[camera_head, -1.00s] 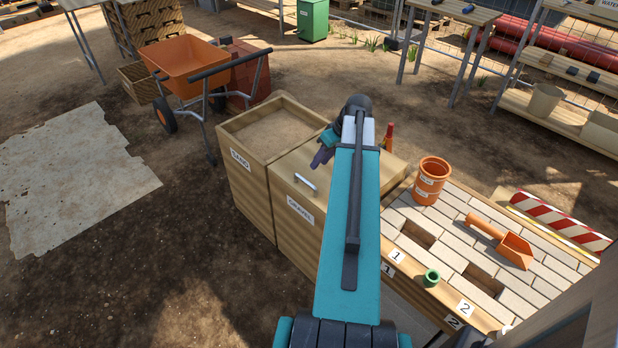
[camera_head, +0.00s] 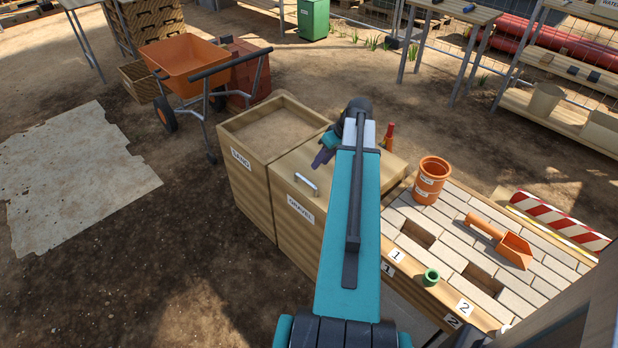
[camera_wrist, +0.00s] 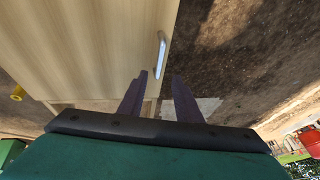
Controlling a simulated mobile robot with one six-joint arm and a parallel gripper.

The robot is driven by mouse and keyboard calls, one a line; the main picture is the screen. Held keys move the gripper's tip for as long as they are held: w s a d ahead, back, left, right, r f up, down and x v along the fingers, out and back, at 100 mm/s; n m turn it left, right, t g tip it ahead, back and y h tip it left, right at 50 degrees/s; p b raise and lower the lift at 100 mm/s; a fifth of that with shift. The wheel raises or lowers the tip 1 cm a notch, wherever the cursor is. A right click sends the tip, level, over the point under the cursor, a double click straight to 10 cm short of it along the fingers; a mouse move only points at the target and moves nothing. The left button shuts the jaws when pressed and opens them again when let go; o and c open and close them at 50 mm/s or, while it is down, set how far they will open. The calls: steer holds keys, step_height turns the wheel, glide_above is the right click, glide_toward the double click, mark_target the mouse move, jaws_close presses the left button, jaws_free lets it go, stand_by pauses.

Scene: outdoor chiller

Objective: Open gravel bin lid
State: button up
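The gravel bin (camera_head: 295,232) is a wooden box with a "GRAVEL" label on its front. Its wooden lid (camera_head: 285,165) lies flat and closed. A metal bar handle (camera_head: 306,184) sits near the lid's front edge. The handle also shows in the wrist view (camera_wrist: 160,54), beyond the fingertips. My gripper (camera_head: 319,162) is above the lid, behind and right of the handle in the head view. In the wrist view, its two dark purple fingers (camera_wrist: 160,84) are apart with nothing between them, not touching the handle.
An open sand bin (camera_head: 272,135) adjoins the gravel bin on the left. An orange wheelbarrow (camera_head: 186,66) stands behind.

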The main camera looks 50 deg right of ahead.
steer(key=shift+p+x, duration=0.85)
steer(key=shift+x, duration=4.65)
jaws_close()
